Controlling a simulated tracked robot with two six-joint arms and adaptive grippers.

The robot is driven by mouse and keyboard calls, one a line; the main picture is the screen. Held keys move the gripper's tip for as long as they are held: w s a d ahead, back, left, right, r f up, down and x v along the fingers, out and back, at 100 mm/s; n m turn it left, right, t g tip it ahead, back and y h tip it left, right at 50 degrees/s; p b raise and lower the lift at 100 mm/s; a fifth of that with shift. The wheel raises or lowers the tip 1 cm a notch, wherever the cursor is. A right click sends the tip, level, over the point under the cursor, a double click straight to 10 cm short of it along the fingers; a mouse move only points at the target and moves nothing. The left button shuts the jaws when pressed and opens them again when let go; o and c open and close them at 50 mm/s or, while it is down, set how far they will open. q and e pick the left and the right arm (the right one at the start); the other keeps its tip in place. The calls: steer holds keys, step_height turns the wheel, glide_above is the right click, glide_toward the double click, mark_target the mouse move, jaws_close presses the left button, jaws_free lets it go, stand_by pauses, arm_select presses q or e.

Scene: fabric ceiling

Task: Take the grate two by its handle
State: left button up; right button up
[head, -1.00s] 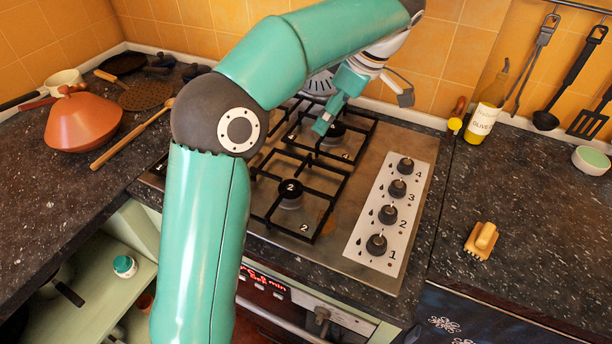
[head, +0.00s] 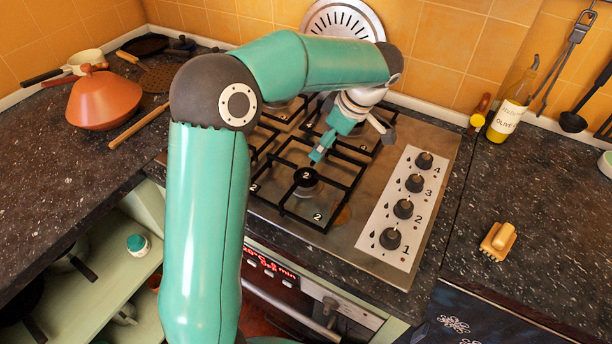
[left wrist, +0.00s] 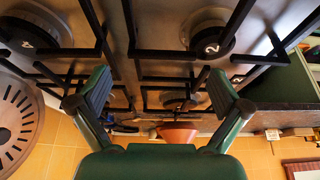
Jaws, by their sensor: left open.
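Grate two (head: 286,211) is a black metal grate over the front burner marked 2 on the steel hob. In the left wrist view its burner (left wrist: 210,30) shows at upper right, with dark bars crossing the view. My left gripper (head: 316,158), teal, hovers over the back right part of grate two, near the rear grate. In the left wrist view its two fingers (left wrist: 160,98) are spread wide with nothing between them. Which bar is the handle I cannot tell. Contact with the grate is not clear. My right gripper is not in view.
A panel with several knobs (head: 404,210) lies right of the grates. Burner 4 (left wrist: 35,30) is beside burner 2. An oil bottle (head: 508,115) and wooden brush (head: 498,241) are right, with clear counter around the brush.

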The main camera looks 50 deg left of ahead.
arm_select(q)
steer(key=shift+x, duration=1.8)
steer(key=c, duration=1.3)
steer(key=shift+c, duration=0.3)
